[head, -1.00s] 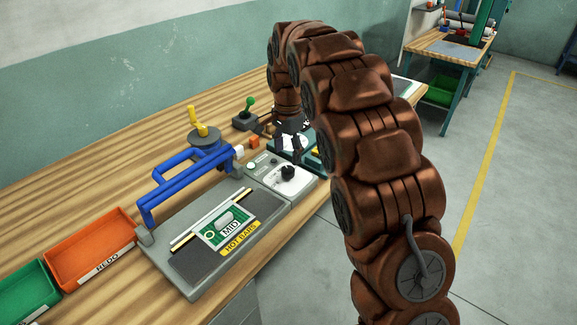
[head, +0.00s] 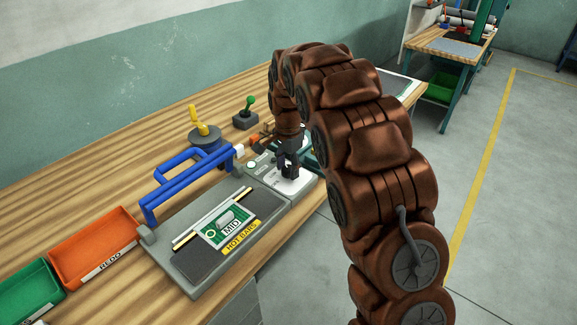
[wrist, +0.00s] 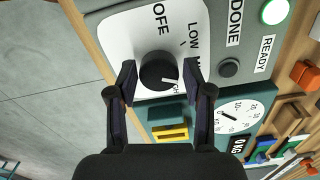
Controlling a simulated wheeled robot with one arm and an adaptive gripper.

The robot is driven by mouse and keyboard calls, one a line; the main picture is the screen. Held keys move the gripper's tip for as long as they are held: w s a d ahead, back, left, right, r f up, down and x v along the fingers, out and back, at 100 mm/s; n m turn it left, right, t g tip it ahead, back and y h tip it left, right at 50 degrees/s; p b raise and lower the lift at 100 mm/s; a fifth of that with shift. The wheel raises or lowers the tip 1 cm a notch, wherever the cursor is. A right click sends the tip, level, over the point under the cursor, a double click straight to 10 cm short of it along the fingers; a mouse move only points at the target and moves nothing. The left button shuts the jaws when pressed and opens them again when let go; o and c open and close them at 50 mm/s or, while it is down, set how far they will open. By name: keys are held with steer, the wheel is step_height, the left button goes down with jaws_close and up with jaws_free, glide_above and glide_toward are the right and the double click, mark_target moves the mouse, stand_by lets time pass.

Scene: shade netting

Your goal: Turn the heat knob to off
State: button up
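The black round heat knob (wrist: 158,71) sits on a white dial plate (wrist: 118,36) in the wrist view. Its white mark points to the lower right, away from the OFF label at the top and past LOW. Part of the other lettering is hidden by a finger. My gripper (wrist: 159,80) is open, with one finger on each side of the knob and small gaps showing. In the head view my gripper (head: 290,168) is down over the dial plate (head: 296,187) on the grey sealer (head: 225,235) and hides the knob.
A green READY light (wrist: 274,11) and a dark DONE button (wrist: 228,68) are beside the dial plate. A scale with a round dial (wrist: 240,116) stands close by. The blue sealer handle (head: 185,180) and an orange REDO bin (head: 93,245) are to the left.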

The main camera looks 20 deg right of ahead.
steer(key=c, duration=0.6)
steer(key=shift+d, duration=0.15)
steer(key=shift+c, duration=0.8)
